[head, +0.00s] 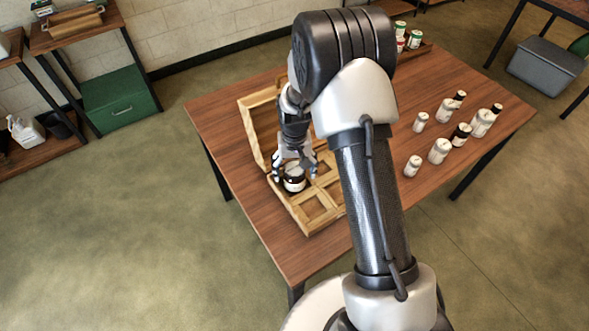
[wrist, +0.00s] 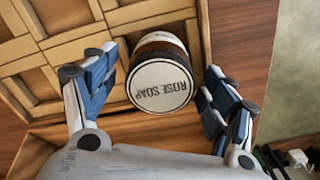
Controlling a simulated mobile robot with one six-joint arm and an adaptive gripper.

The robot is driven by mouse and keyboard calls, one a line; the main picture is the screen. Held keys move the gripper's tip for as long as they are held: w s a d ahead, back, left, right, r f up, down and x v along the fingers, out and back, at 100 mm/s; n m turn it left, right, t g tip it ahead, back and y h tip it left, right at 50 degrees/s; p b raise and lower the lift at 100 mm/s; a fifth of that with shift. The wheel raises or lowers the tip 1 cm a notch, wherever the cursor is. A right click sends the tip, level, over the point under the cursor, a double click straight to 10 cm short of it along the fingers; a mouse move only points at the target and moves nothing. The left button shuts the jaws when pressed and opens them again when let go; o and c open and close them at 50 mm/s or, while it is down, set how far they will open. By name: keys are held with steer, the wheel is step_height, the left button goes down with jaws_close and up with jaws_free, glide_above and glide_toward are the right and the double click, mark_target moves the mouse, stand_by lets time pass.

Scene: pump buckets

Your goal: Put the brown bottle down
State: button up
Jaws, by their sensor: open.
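The brown bottle (head: 294,184) has a dark brown body and a white top; it sits at the wooden divided box (head: 312,224) on the table. In the wrist view the bottle (wrist: 161,84) shows a round white face reading "ROSE SOAP", with a brown band behind it. My gripper (head: 294,171) is around the bottle from above. In the wrist view my gripper (wrist: 158,88) has its fingers apart on both sides of the bottle, with a visible gap at each side. The bottle's base is hidden, so I cannot tell how deep it sits.
The box's raised frame (head: 252,135) stands behind. Several white and brown bottles (head: 440,150) stand on the right of the brown table (head: 470,85). More containers (head: 414,40) are at the back. My arm hides the table's middle.

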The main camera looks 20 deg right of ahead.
steer(key=s+r+t+p, duration=0.1)
steer(key=s+r+p, duration=0.1)
steer(key=r, duration=0.9)
steer(key=s+r+p, duration=0.2)
steer(key=r, duration=0.9)
steer(key=s+r+t, duration=0.1)
steer(key=s+r, duration=0.3)
steer(key=s, duration=0.4)
steer(key=s+r+n+t, duration=0.1)
steer(key=s+r, duration=0.3)
steer(key=s, duration=0.4)
steer(key=s+r+t, duration=0.1)
steer(key=s+r, duration=0.3)
steer(key=s, duration=0.4)
steer(key=shift+r+n+t, duration=0.25)
steer(key=shift+n+t, duration=0.05)
steer(key=shift+n, duration=0.1)
steer(key=shift+w, duration=0.1)
steer(key=shift+c, duration=0.3)
